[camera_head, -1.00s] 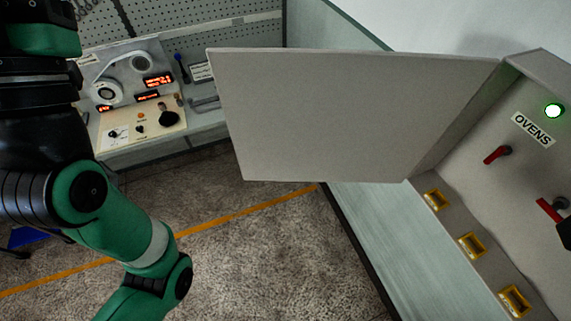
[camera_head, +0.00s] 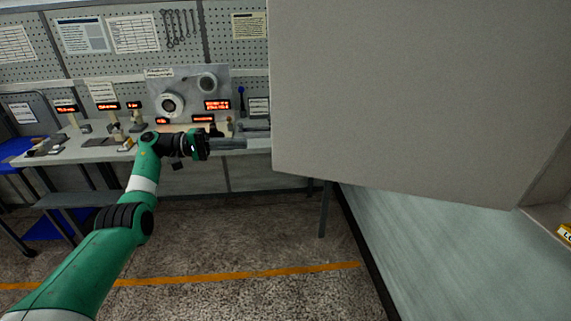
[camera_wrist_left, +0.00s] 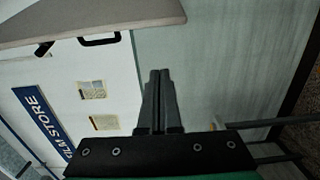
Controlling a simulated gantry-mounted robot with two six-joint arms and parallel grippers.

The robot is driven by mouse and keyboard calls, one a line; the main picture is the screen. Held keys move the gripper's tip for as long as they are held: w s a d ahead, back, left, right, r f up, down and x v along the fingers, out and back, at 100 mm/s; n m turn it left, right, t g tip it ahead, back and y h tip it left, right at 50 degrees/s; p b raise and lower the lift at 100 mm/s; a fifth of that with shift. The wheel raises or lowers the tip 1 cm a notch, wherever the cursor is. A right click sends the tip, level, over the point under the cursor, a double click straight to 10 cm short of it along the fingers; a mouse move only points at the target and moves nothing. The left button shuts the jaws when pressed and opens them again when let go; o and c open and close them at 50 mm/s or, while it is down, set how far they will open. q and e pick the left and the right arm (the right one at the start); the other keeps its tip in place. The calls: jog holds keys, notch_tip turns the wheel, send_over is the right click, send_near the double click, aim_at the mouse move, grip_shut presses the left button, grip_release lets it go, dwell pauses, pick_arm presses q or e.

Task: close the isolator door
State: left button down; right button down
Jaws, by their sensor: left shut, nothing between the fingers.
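The isolator door (camera_head: 420,95) is a large plain grey panel filling the upper right of the head view. It stands open, swung out from its box (camera_head: 548,216), of which only a lower edge shows at the right. My left gripper (camera_head: 240,144) is left of the door's near edge, apart from it, in front of the bench. In the left wrist view its two dark fingers (camera_wrist_left: 160,75) are together with nothing between them. My right gripper is not in view. The inside of the box is mostly hidden by the door.
A bench (camera_head: 75,152) with dials and red displays stands at the back left. A pale green surface (camera_head: 430,250) lies below the door. Grey floor is open in the middle. The wrist view shows a FILM STORE sign (camera_wrist_left: 42,115) and a black handle (camera_wrist_left: 100,40).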

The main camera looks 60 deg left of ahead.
aim_at(274, 143)
pick_arm(q)
jog(key=w+d, duration=0.6)
jog(key=d, duration=0.1)
jog(key=shift+w+r+b, duration=0.2)
jog(key=shift+b, duration=0.1)
dwell(0.6)
